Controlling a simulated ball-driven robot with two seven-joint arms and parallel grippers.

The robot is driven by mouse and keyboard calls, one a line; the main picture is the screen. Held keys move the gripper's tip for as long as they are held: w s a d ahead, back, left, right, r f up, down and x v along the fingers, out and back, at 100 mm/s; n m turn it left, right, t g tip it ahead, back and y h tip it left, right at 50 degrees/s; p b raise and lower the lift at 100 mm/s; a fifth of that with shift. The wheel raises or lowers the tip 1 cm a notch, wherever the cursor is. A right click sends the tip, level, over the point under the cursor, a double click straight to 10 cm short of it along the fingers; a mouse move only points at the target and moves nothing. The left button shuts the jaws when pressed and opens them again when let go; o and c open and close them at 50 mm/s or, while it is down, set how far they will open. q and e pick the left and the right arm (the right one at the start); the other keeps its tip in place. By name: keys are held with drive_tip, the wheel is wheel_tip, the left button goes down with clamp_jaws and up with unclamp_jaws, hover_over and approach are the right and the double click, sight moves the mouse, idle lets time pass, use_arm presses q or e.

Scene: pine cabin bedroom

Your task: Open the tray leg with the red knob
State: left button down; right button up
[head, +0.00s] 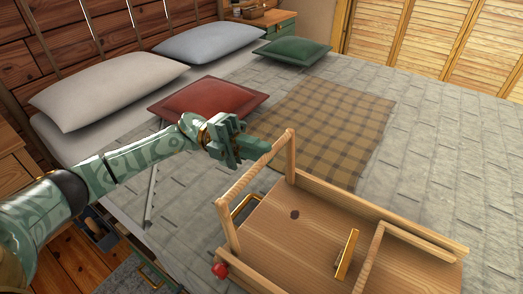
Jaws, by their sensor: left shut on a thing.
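The wooden bed tray (300,225) lies on the bed at the lower right, with its legs on the side facing up. The tray leg with the red knob (220,270) is at its left end. This leg (229,222) stands up from the tray, with a round crossbar between its two posts. My left gripper (264,151) reaches in from the left and is shut on the crossbar near its far upper end. The fingers hide part of the bar. The other leg (371,255), at the right, appears to lie low over the tray. My right gripper is out of view.
Brass braces (346,255) show on the tray. A plaid blanket (335,120) lies flat behind it. A red cushion (205,97), a green cushion (292,50) and two pale pillows (105,88) lie toward the headboard. The quilt (440,150) at the right is clear.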

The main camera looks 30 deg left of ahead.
use_arm(q)
drive_tip(key=shift+f, duration=0.45)
drive_tip(key=c, duration=1.7)
unclamp_jaws()
drive_tip(key=shift+r, duration=0.1)
drive_tip(key=shift+a, duration=0.1)
